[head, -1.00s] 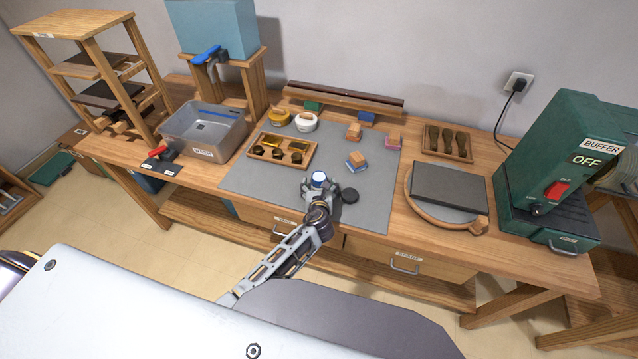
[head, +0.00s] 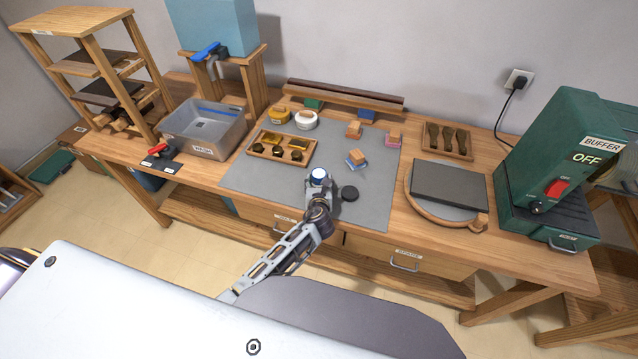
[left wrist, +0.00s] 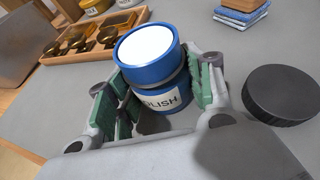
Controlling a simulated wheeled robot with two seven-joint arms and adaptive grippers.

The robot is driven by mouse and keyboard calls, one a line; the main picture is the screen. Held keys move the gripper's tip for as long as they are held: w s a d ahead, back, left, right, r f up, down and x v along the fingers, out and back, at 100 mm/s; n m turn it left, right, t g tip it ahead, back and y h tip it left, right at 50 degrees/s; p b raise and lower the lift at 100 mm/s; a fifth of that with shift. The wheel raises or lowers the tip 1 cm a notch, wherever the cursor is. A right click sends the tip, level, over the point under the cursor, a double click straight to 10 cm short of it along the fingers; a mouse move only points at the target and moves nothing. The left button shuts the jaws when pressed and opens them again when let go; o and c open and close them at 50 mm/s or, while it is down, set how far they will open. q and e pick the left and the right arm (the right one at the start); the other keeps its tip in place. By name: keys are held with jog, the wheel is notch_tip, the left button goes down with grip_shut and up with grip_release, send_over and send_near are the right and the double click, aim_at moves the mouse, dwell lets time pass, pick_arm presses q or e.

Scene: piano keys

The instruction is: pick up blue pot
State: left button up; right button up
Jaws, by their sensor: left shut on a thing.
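The blue pot (left wrist: 155,85) has a white top and a label reading "POLISH" in the left wrist view. In the head view the pot (head: 319,176) shows at the tip of my left arm, over the grey mat. My left gripper (left wrist: 162,92) is shut on the pot, with green finger pads on both sides of it. The gripper (head: 320,188) hides most of the pot's lower part in the head view. The pot looks upright; I cannot tell whether its base touches the mat. My right gripper is not in view.
A black round lid (head: 349,193) lies right of the pot. The grey mat (head: 262,187) is clear to its left. A stone slab (head: 449,184) is at right.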

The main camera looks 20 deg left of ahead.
aim_at(319, 176)
pick_arm(q)
notch_tip(319, 176, up, 10)
jog(key=shift+f+p, duration=0.15)
jog(key=shift+p, duration=0.35)
dwell(0.4)
